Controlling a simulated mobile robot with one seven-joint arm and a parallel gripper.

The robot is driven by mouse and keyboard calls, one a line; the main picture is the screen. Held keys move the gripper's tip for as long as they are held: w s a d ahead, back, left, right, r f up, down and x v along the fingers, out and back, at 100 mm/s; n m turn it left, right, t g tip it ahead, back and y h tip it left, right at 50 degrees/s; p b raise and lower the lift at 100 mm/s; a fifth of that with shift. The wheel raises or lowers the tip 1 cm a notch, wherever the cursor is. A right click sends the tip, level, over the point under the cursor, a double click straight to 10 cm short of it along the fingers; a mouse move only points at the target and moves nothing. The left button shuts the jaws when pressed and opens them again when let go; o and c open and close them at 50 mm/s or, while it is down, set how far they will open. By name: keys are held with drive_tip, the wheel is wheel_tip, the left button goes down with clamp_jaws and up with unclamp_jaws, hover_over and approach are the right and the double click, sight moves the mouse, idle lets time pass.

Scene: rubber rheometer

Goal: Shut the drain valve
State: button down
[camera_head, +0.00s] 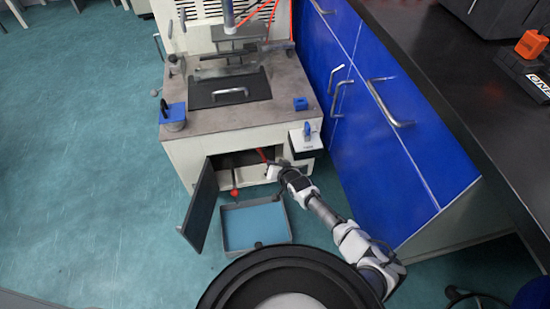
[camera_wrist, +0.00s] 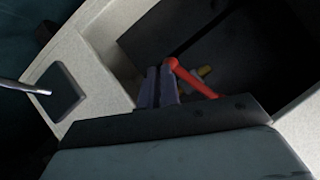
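The drain valve has a red lever (camera_wrist: 192,78) with a rounded end and a small brass-coloured part (camera_wrist: 205,71) behind it, inside the machine's open lower compartment. In the head view the red lever (camera_head: 262,155) shows as a thin red bar at the compartment's upper right. My gripper (camera_head: 276,167) is at the right side of that opening. In the wrist view my gripper's fingers (camera_wrist: 159,72) lie close together, with the lever's rounded end just right of their tips. I cannot tell whether they touch it. I see nothing between the fingers.
The rheometer's grey door (camera_head: 202,207) hangs open on the left. A red knob (camera_head: 234,192) sits at the compartment's front. A grey tray (camera_head: 224,230) with a blue inside lies on the floor below. Blue cabinets (camera_head: 405,150) close off the right; the floor at left is clear.

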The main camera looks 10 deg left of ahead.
drive_tip(key=shift+d+r, duration=0.1)
drive_tip(key=shift+d, duration=0.05)
drive_tip(key=shift+r+p, duration=0.65)
drive_tip(key=shift+p, duration=0.05)
drive_tip(key=shift+s, duration=0.1)
